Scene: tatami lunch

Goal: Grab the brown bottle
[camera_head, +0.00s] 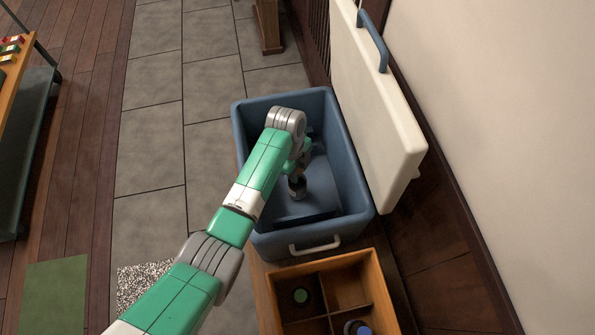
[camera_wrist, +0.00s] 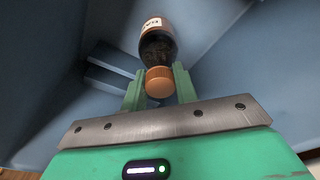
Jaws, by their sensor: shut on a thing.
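The brown bottle (camera_wrist: 157,42) has an orange cap and a pale label, and it sits between my fingers in the wrist view. My gripper (camera_wrist: 159,73) is shut on it at the cap and neck end. In the head view my arm reaches down into the open blue cooler (camera_head: 243,140). The dark bottle (camera_head: 297,188) shows just below my gripper (camera_head: 299,172), inside the cooler. I cannot tell whether its base touches the cooler floor.
The cooler's white lid (camera_head: 370,90) stands open on the right, near the wall. A divided wooden crate (camera_head: 330,262) stands in front of the cooler, with a green-capped bottle (camera_head: 301,296) and a blue-capped bottle (camera_head: 358,328). Some crate compartments look empty.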

